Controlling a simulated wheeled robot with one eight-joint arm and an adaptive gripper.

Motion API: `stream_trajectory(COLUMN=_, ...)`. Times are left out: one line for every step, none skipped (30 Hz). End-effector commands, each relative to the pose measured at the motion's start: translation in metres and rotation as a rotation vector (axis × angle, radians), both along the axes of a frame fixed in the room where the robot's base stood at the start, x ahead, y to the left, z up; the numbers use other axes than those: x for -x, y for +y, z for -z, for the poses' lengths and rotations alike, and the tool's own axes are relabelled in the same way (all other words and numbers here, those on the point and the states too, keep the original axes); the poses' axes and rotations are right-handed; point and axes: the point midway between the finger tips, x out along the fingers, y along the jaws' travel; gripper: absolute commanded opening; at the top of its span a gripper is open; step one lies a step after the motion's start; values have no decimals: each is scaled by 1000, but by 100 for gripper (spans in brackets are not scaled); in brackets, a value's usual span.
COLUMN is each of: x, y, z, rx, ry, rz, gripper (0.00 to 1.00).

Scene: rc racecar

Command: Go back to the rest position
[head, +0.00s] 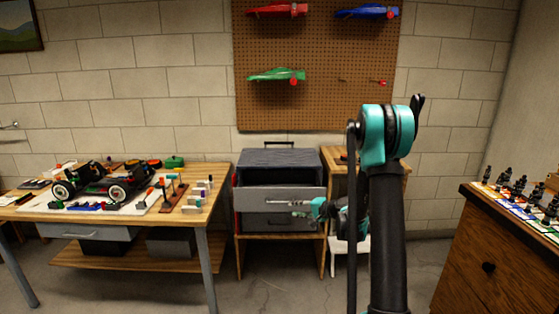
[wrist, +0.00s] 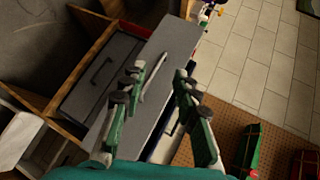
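My gripper (head: 298,206) is at the front of a grey tool chest in the head view, beside a drawer front (head: 262,194) with a thin handle (head: 277,202). In the wrist view my gripper (wrist: 160,73) is open, its two green fingers with dark pads spread apart. The handle (wrist: 153,78) shows between the fingers in that view, against the grey drawer front (wrist: 178,42). I see no finger closed on it. My teal and black arm stands in the right middle of the head view, its elbow raised.
A workbench (head: 218,172) at the left holds a black car chassis (head: 105,184) and small parts. A wooden cabinet (head: 505,240) with small bottles stands at the right. A pegboard (head: 315,107) with car bodies hangs on the back wall.

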Motion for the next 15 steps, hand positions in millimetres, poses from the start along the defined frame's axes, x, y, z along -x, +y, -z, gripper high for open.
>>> stream_trajectory(x=15, y=1, z=-7, rx=45, ry=2, rz=-14, gripper=31)
stream_trajectory(x=24, y=2, z=-10, rx=75, ry=4, rz=-23, gripper=31)
stream_trajectory(x=35, y=2, z=-13, rx=115, ry=8, rz=-36, gripper=31)
stream_trajectory(x=44, y=2, z=-15, rx=144, ry=11, rz=-44, gripper=31)
stream_trajectory(x=53, y=1, z=-17, rx=173, ry=13, rz=-54, gripper=31)
stream_trajectory(x=66, y=1, z=-20, rx=212, ry=16, rz=-65, gripper=31)
stream_trajectory(x=75, y=0, z=-22, rx=243, ry=18, rz=-74, gripper=31)
stream_trajectory(x=84, y=-1, z=-23, rx=272, ry=21, rz=-84, gripper=31)
stream_trajectory(x=98, y=-2, z=-25, rx=310, ry=25, rz=-97, gripper=31)
stream_trajectory(x=107, y=-3, z=-25, rx=339, ry=28, rz=-105, gripper=31)
stream_trajectory(x=117, y=-5, z=-26, rx=369, ry=31, rz=-115, gripper=31)
stream_trajectory(x=130, y=-7, z=-27, rx=408, ry=35, rz=-126, gripper=31)
stream_trajectory(x=141, y=-9, z=-28, rx=438, ry=38, rz=-136, gripper=31)
stream_trajectory(x=151, y=-11, z=-28, rx=466, ry=41, rz=-145, gripper=31)
stream_trajectory(x=165, y=-14, z=-28, rx=505, ry=46, rz=-158, gripper=31)
